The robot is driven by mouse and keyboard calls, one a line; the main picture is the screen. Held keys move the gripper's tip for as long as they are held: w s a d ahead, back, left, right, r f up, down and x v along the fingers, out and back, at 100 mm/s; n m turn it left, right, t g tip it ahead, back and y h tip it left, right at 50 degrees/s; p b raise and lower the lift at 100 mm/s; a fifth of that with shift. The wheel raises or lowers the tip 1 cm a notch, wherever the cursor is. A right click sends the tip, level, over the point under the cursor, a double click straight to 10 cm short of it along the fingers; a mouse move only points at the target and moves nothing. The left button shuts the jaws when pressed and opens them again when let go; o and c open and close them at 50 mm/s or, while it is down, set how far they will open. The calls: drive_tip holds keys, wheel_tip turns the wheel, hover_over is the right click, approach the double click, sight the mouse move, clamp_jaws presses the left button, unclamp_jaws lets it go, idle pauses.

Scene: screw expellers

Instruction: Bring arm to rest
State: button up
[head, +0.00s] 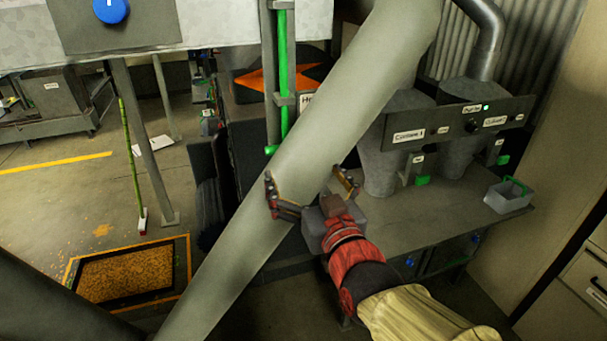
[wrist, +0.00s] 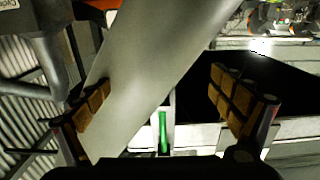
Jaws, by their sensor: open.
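My gripper (head: 312,193) is open in the head view, at the end of my red and cream arm, which reaches in from the lower right. Its two fingers are spread on either side of a thick grey slanted pipe (head: 335,90). In the wrist view the fingers (wrist: 160,105) are wide apart, with padded tips. The pipe (wrist: 150,70) crosses between them, closer to the left finger. I cannot tell whether any finger touches the pipe. Nothing is held.
A metal bench (head: 455,205) with two grey cone-shaped machines and a control panel (head: 460,122) stands right. A small grey bin (head: 508,197) sits on it. A green bar (head: 283,75) runs behind the pipe. A tray of orange grains (head: 125,272) lies on the floor left; floor around it is fairly open.

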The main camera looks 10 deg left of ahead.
drive_tip(key=s+d+f+g+h, duration=0.2)
drive_tip(key=s+d+f+g, duration=0.1)
drive_tip(key=f, duration=0.5)
drive_tip(key=s+d+f+g+h, duration=0.2)
drive_tip(key=s+f+g, duration=0.15)
drive_tip(key=f, duration=0.45)
drive_tip(key=s+d+f+m+g+h+b, duration=0.1)
drive_tip(key=s+d, duration=0.3)
drive_tip(key=d, duration=0.4)
drive_tip(key=s+d+f+m+g+h+b, duration=0.1)
drive_tip(key=s+d+f+m+h+b, duration=0.1)
drive_tip(key=d, duration=0.7)
drive_tip(key=s+d+f+m+g+h+b, duration=0.1)
drive_tip(key=s+d+f+m+h+b, duration=0.1)
drive_tip(key=s+d, duration=0.6)
wheel_tip(320, 180, down, 3)
drive_tip(key=m+b, duration=0.1)
drive_tip(key=b, duration=0.1)
drive_tip(key=shift+d+h+b, duration=0.3)
drive_tip(key=shift+d, duration=0.1)
drive_tip(key=shift+c, duration=0.4)
